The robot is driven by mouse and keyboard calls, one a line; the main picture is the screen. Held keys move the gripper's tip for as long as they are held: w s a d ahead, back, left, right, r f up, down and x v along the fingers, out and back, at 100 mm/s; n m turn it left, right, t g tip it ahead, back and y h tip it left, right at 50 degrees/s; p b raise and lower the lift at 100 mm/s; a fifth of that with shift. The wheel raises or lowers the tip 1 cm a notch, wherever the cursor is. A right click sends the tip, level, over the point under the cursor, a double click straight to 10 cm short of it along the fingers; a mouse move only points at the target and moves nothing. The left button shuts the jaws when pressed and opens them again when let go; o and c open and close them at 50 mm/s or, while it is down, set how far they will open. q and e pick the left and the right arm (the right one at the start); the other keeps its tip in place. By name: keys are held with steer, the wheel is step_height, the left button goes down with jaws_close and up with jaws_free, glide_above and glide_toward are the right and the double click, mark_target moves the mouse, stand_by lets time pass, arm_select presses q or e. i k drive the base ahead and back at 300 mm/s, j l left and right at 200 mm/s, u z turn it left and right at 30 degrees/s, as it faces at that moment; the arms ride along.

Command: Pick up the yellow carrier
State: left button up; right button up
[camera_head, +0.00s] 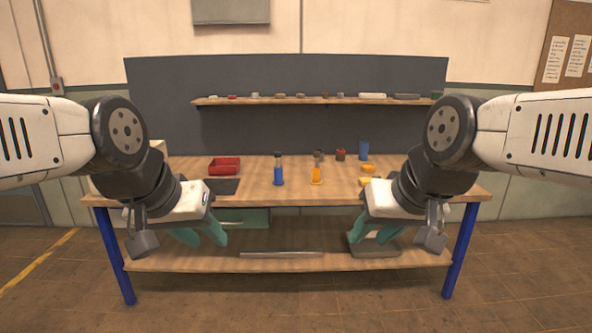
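A yellow-orange upright piece (316,175), which looks like the yellow carrier, stands on the workbench right of centre. It has a narrow body, a wider foot and a dark part at its top. A similar blue upright piece (278,175) stands to its left. My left gripper (205,237) hangs in front of the bench's left part, below the tabletop's height in the picture. Its teal fingers are apart with nothing between them. My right gripper (371,236) hangs likewise in front of the right part, its teal fingers apart and empty. Neither gripper touches the carrier.
A red bin (224,165) and a dark mat (221,187) lie on the left of the tabletop (255,191). Yellow blocks (367,169), a red-topped jar (340,155) and a blue cup (364,150) are on the right. A shelf (310,101) with small items runs behind.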

mark_target(316, 180)
steer(key=i+j, duration=0.1)
steer(key=i, duration=1.2)
steer(key=i+j, duration=0.1)
steer(key=i, duration=1.2)
steer(key=l+z, duration=0.05)
